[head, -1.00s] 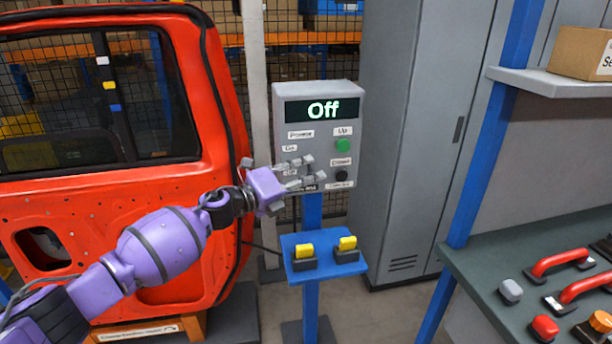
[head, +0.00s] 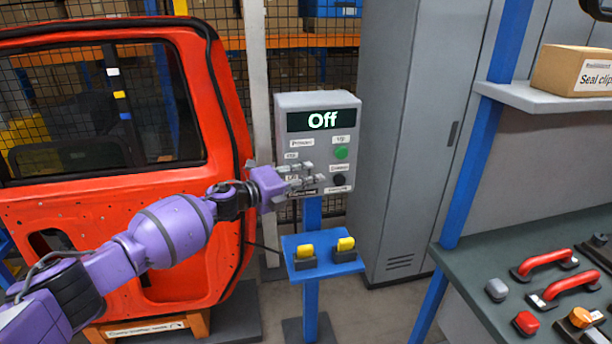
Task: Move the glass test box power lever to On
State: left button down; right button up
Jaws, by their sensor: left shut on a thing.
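The glass test box (head: 317,110) is a grey control box on a blue post, and its screen (head: 321,120) reads "Off". A label reading "Power" sits at its upper left, with a green button (head: 341,153) and a black button (head: 339,180) at the right. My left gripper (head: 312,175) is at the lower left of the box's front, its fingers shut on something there. The fingers cover the power lever, so I cannot make out the lever or its position. My right gripper is not in view.
A red car door (head: 100,185) stands at the left, close behind my left arm. A small blue shelf (head: 322,267) with two yellow-topped switches is below the box. A grey cabinet (head: 410,130) stands to the right, then a bench (head: 470,270) with red handles.

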pick_arm(q)
notch_tip(320, 180, up, 2)
jog(key=n+g+p, duration=0.1)
jog(key=n+p, duration=0.1)
jog(key=n, duration=0.1)
jog(key=shift+r+g, duration=0.2)
jog(key=shift+g, duration=0.2)
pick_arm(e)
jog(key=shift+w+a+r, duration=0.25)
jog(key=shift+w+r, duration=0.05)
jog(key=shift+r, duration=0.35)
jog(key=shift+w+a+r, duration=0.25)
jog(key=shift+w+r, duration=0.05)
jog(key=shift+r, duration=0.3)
pick_arm(q)
jog(key=shift+n, duration=0.3)
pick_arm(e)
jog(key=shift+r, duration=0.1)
pick_arm(q)
jog(key=shift+a, duration=0.1)
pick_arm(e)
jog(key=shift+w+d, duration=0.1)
